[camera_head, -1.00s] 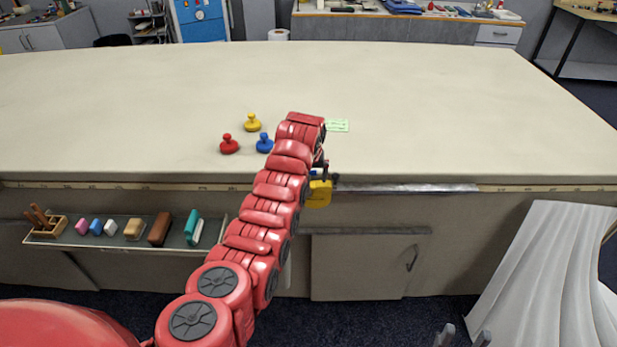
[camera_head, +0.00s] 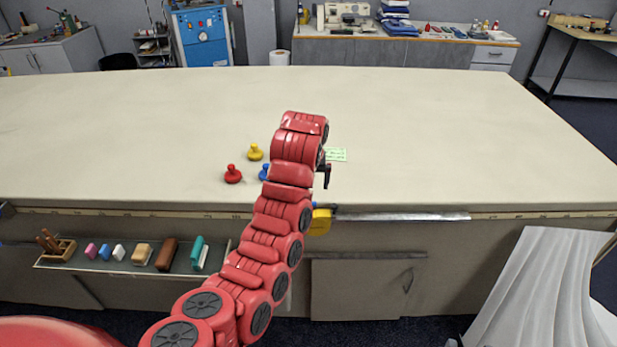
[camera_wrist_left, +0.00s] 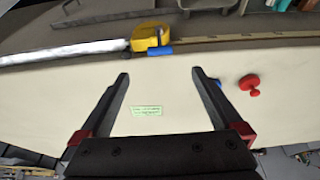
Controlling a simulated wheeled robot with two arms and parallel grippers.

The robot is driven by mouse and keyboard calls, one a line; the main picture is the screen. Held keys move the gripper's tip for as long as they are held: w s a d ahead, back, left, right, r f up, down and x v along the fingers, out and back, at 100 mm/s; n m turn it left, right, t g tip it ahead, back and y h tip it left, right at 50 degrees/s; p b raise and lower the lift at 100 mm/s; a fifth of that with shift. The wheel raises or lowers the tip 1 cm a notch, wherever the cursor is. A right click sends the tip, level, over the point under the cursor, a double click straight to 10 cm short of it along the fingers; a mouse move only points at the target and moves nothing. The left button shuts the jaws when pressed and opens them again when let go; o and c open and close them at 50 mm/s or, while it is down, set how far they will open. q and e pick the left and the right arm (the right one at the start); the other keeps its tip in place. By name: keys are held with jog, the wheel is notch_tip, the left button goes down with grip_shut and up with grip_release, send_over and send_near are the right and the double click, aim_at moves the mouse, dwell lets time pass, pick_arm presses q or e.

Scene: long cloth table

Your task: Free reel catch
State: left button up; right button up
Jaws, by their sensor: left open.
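A yellow reel (camera_head: 320,221) sits at the table's front edge, at the left end of a metal strip (camera_head: 400,217). In the left wrist view the yellow reel (camera_wrist_left: 146,39) has a blue piece (camera_wrist_left: 160,50) at its table side. My left gripper (camera_head: 325,176) is over the tabletop, beyond the reel. In the left wrist view its open fingers (camera_wrist_left: 160,75) point towards the reel, with nothing between the tips. A green note (camera_head: 337,154) lies on the table behind the gripper. Only a small tip, probably my right gripper (camera_head: 451,343), shows at the bottom edge.
Red (camera_head: 233,175), yellow (camera_head: 255,152) and blue (camera_head: 265,173) knobbed pieces stand left of my arm; the blue one is partly hidden. A tray (camera_head: 90,263) of blocks hangs below the front edge. White draped cloth (camera_head: 540,290) is at right. Most of the tabletop is clear.

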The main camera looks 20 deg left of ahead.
pick_arm(q)
jog(key=shift+s+r+p, duration=0.2)
jog(key=shift+r+p, duration=0.15)
jog(key=shift+r, duration=0.3)
jog(key=shift+w+f, duration=0.1)
